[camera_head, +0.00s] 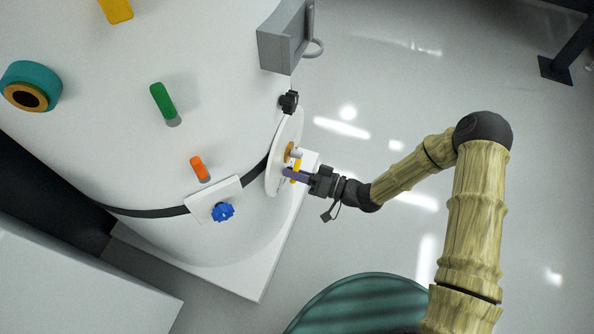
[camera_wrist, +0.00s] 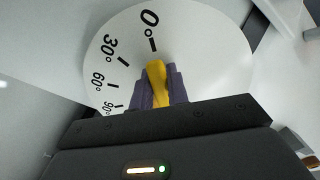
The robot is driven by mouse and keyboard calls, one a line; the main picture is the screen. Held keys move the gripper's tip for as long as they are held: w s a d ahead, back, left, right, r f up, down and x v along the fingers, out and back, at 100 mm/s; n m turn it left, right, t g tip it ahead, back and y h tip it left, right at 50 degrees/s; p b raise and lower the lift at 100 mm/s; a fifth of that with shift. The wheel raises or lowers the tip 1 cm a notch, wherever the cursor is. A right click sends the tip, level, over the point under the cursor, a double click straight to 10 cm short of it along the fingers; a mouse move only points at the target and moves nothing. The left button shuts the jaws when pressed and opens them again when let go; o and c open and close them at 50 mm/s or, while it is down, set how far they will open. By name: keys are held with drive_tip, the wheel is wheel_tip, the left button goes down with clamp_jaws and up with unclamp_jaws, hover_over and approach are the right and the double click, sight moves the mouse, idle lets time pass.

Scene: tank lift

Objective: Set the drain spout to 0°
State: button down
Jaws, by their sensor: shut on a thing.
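The drain spout (camera_wrist: 156,72) is a yellow piece in front of a white round dial (camera_wrist: 210,45) marked 0°, 30°, 60° and 90°. In the wrist view its visible end points up toward the 0° mark (camera_wrist: 151,25). My gripper (camera_wrist: 158,85) has its purple fingers shut on the spout, one on each side. In the head view my gripper (camera_head: 291,173) reaches from the right to the dial (camera_head: 276,172) on the tank's side. The yellow spout (camera_head: 297,165) shows only partly there, beside the fingers.
The white tank (camera_head: 90,90) fills the left. A blue knob (camera_head: 223,212), an orange peg (camera_head: 200,168), a green peg (camera_head: 163,101) and a teal port (camera_head: 31,86) are on it. A grey box (camera_head: 286,36) with a handle is above the dial. Open floor (camera_head: 400,90) lies right.

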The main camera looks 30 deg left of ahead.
drive_tip(key=shift+w, duration=0.1)
drive_tip(key=c, duration=1.4)
unclamp_jaws()
drive_tip(key=shift+o, duration=0.2)
drive_tip(key=p+v, duration=0.3)
drive_tip(key=v, duration=1.4)
drive_tip(key=shift+d, duration=0.25)
